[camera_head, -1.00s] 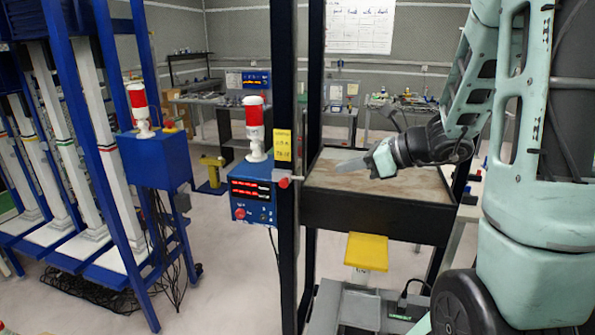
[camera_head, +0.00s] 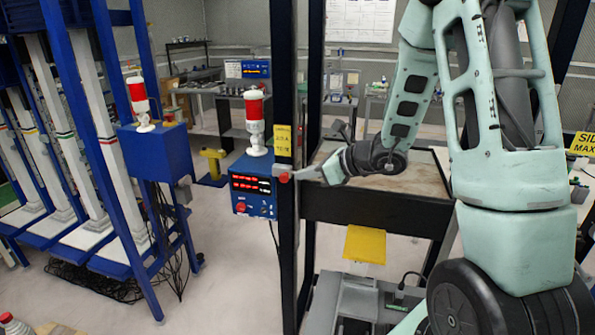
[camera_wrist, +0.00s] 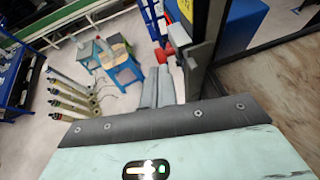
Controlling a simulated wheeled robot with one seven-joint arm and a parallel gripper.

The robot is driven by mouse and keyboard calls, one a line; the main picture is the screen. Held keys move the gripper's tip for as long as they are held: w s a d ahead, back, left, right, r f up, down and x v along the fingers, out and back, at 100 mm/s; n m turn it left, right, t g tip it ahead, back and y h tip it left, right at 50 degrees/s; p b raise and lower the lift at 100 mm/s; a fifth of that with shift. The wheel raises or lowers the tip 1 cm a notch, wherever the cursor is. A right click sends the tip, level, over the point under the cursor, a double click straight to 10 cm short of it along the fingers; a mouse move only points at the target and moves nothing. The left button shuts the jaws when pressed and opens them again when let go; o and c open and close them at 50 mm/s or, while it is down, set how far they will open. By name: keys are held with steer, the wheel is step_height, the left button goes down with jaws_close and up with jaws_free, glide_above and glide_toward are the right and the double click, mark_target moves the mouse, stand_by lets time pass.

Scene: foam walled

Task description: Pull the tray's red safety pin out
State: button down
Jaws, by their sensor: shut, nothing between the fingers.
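The red safety pin (camera_head: 284,177) shows as a small red knob at the dark post, at the left front corner of the tray (camera_head: 375,210). The tray is a black-sided box with a brown, marbled top. My gripper (camera_head: 306,174) is shut and empty, its grey fingers pointing left at the pin from the right. In the head view the fingertips look very close to the knob; I cannot tell whether they touch. In the wrist view the fingers (camera_wrist: 160,88) point up the picture, with the red pin (camera_wrist: 169,48) just beyond their tips.
A dark upright post (camera_head: 285,110) with a yellow label stands right by the pin. A blue control box (camera_head: 253,187) with a red-and-white lamp (camera_head: 255,122) is left of it. A yellow plate (camera_head: 365,244) sits below the tray.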

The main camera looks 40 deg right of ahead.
mark_target(283, 174)
steer(key=shift+p+x, duration=0.4)
steer(key=shift+x, duration=1.1)
steer(key=w+a+b, duration=0.2)
steer(key=w, duration=0.1)
steer(key=shift+a+f, duration=0.1)
steer(key=shift+a, duration=0.15)
steer(key=shift+r, duration=0.25)
